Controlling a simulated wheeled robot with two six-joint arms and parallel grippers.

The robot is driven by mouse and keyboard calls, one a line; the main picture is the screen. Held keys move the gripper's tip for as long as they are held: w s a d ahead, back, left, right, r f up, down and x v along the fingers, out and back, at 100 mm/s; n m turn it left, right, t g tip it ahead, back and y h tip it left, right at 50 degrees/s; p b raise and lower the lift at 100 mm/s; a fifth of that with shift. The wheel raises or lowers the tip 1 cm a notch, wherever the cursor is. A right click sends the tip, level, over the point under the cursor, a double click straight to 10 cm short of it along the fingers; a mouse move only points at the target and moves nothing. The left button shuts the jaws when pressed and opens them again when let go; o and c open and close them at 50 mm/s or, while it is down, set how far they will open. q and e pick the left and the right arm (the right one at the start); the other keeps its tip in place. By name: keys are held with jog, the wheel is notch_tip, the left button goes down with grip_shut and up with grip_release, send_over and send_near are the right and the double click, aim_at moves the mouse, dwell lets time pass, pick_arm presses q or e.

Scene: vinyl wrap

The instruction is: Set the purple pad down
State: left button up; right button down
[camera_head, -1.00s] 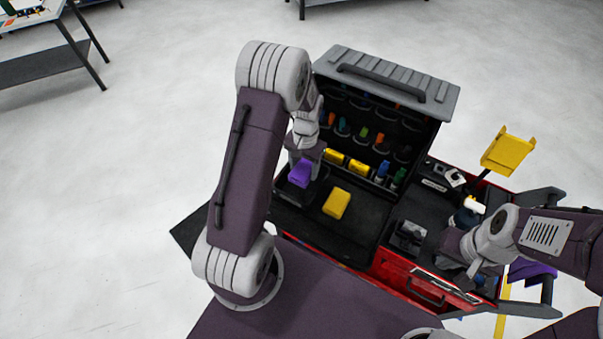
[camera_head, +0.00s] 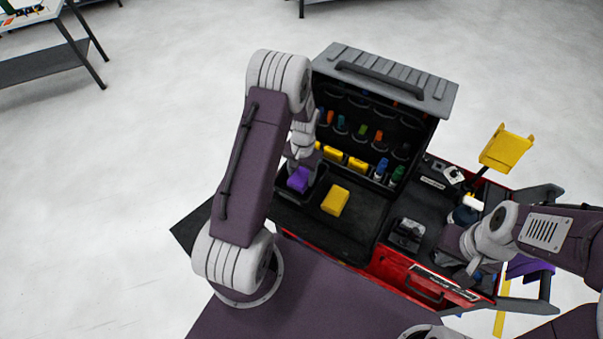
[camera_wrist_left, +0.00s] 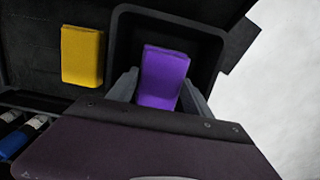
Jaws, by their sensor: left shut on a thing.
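The purple pad (camera_head: 299,179) is in my left gripper (camera_head: 297,170), which is shut on it. In the left wrist view the purple pad (camera_wrist_left: 162,77) sits between the two fingers of the left gripper (camera_wrist_left: 160,92), inside the outline of a black tray (camera_wrist_left: 205,42). I cannot tell whether the pad touches the tray floor. A yellow pad (camera_head: 335,201) lies beside the tray on the dark surface, and it also shows in the left wrist view (camera_wrist_left: 82,55). My right gripper is at the right side of the cart, its fingertips too hidden to read.
An open black tool case (camera_head: 400,118) with a grey lid stands behind, holding bottles and yellow blocks. A red cart drawer (camera_head: 425,287) is in front. A yellow holder (camera_head: 507,149) stands at the right. Dark surface around the yellow pad is free.

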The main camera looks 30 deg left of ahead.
aim_at(303, 174)
pick_arm(q)
jog(key=shift+f, duration=0.2)
jog(key=o, duration=1.3)
jog(key=shift+r, duration=0.15)
jog(key=shift+r+p, duration=0.35)
jog(key=shift+r, duration=0.05)
notch_tip(303, 174, up, 12)
jog(key=b, duration=0.1)
jog(key=shift+n+t, duration=0.4)
jog(key=shift+t, duration=0.5)
jog(key=s+d, duration=0.2)
jog(key=s, duration=0.2)
jog(key=s+d, duration=0.3)
jog(key=s, duration=0.1)
jog(key=s+d+r, duration=0.1)
jog(key=s+d, duration=0.1)
jog(key=s, duration=0.2)
jog(key=shift+s+d, duration=0.3)
jog(key=shift+s, duration=0.05)
